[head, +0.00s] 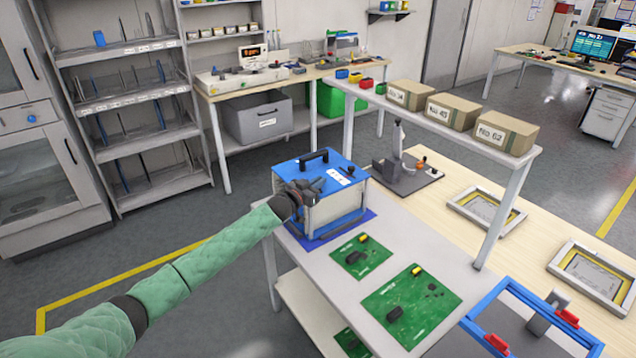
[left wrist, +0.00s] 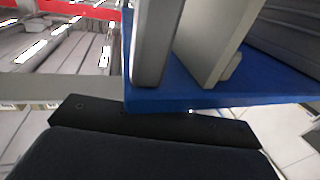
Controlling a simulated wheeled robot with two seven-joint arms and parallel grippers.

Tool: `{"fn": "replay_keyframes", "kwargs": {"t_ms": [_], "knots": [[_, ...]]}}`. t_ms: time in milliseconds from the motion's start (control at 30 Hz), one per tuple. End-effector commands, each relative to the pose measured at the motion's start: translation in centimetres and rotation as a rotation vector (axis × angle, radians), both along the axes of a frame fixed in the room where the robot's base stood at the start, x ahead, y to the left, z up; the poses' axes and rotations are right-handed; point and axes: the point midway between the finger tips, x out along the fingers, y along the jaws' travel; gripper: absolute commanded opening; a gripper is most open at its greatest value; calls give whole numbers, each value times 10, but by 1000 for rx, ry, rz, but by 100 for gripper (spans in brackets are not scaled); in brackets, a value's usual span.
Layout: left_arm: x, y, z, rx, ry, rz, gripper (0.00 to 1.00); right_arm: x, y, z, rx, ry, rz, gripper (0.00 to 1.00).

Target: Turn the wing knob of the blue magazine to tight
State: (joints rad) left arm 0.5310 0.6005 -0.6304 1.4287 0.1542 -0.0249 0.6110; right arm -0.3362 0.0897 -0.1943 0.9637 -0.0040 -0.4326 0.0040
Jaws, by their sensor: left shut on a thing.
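The blue magazine (head: 335,160) stands upright on the near grey table, with a blue top, a black carry handle (head: 313,157) and pale sides. My left gripper (head: 311,187) is at the top edge of its near left side, shut on the wing knob. The gripper hides the knob, so its angle cannot be read. A small black fitting (head: 347,171) shows on the top near the right corner. In the left wrist view, a blue edge of the magazine (left wrist: 215,100) is close beyond the dark gripper body. My right gripper is not in view.
The magazine stands on a dark blue mat (head: 357,221). Green circuit boards (head: 412,303) lie beside it on the grey table. A raised shelf (head: 440,130) with several cardboard boxes (head: 453,111) is behind to the right. A blue frame (head: 515,287) lies at the lower right.

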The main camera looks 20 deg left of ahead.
Motion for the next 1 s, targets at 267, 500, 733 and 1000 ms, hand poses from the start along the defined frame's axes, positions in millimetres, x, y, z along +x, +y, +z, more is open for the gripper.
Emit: {"fn": "replay_keyframes", "kwargs": {"t_ms": [267,500,733,1000], "knots": [[2,2,2,5,-2,-121,0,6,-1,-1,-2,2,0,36],[1,1,1,3,-3,-204,0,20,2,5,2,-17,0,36],[1,0,1,0,-1,-251,0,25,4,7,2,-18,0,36],[0,-1,1,0,-2,-273,0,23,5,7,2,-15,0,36]]}}
